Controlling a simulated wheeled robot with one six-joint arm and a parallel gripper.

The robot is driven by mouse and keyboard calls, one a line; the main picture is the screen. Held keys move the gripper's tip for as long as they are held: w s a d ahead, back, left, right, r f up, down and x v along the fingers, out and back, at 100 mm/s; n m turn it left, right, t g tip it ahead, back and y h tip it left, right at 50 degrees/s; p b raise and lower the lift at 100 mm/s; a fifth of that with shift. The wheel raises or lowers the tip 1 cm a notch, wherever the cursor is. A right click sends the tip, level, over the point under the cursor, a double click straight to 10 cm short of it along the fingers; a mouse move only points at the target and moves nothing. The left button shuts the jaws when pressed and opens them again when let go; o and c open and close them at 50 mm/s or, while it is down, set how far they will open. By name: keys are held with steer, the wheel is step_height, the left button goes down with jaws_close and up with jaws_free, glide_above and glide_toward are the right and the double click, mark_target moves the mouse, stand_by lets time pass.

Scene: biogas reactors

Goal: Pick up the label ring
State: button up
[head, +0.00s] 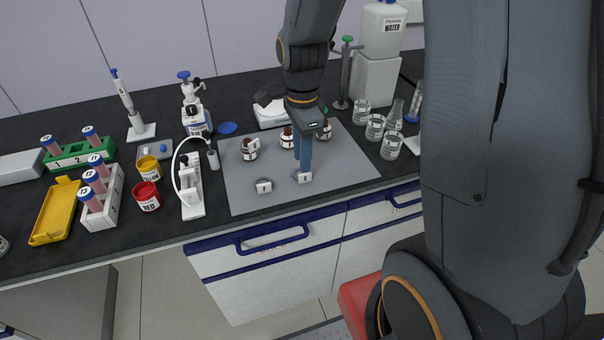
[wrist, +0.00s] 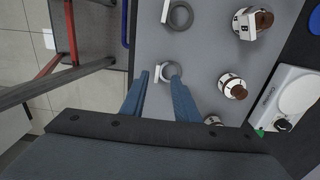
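A grey label ring with a white tag (head: 304,178) lies on the grey mat (head: 240,193) below my gripper. The wrist view shows this label ring (wrist: 181,70) just beyond the fingertips. A second, similar label ring (head: 264,186) lies to its left on the mat, and the wrist view shows it at the top (wrist: 180,16). My gripper (head: 303,168) points down over the first ring. In the wrist view my gripper (wrist: 159,80) has its two blue fingers apart, with nothing held between them. Whether a fingertip touches the ring cannot be told.
Several brown-capped small bottles (head: 249,149) stand on the mat behind the rings, close to my gripper. A white scale (head: 270,114) stands behind them. Glass beakers (head: 375,127) stand to the right, and a white stand (head: 191,190) to the left. The mat's front strip is clear.

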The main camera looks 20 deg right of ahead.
steer(key=f, duration=0.1)
steer(key=f+p, duration=0.1)
steer(key=f, duration=0.2)
steer(key=shift+s+d, duration=0.3)
steer(key=shift+f, duration=0.5)
jaws_close()
